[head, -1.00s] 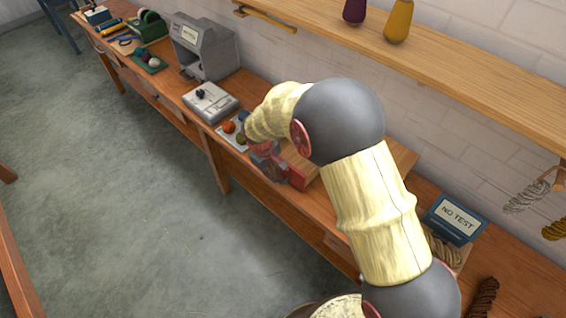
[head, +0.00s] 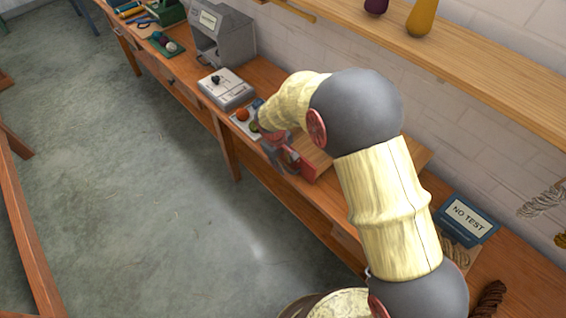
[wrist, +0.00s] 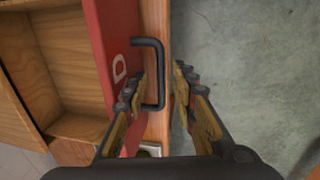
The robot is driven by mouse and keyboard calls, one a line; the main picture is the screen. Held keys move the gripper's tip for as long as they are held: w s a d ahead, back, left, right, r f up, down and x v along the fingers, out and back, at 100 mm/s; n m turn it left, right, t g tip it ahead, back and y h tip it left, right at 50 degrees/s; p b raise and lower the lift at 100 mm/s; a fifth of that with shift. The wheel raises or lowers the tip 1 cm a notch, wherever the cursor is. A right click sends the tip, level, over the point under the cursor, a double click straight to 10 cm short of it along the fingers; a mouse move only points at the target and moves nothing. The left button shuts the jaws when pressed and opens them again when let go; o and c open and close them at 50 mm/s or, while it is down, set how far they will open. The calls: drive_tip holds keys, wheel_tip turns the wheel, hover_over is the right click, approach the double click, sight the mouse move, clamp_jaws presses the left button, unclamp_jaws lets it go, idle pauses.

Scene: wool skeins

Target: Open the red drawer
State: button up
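The red drawer front (wrist: 112,45) shows in the wrist view, with a pale letter D on it and a black bar handle (wrist: 160,75). In the head view the red front (head: 304,168) is on the bench's front side, partly behind my gripper (head: 277,150). In the wrist view my gripper (wrist: 158,78) has its fingers apart, one on each side of the handle bar. The left fingertip is by the gap between bar and red front. The right one is over the floor side. I cannot tell whether either finger touches the bar.
Wooden compartments (wrist: 60,75) lie left of the red front in the wrist view. The bench holds a white device (head: 228,88), a grey machine (head: 222,38) and a blue NO TEST sign (head: 466,219). A shelf (head: 460,65) runs above. The floor (head: 130,190) in front is clear.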

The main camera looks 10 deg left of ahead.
wheel_tip(320, 180, up, 12)
drive_tip(key=s+a, duration=0.1)
drive_tip(key=shift+s+a, duration=0.2)
drive_tip(key=shift+s, duration=0.2)
drive_tip(key=shift+f, duration=0.15)
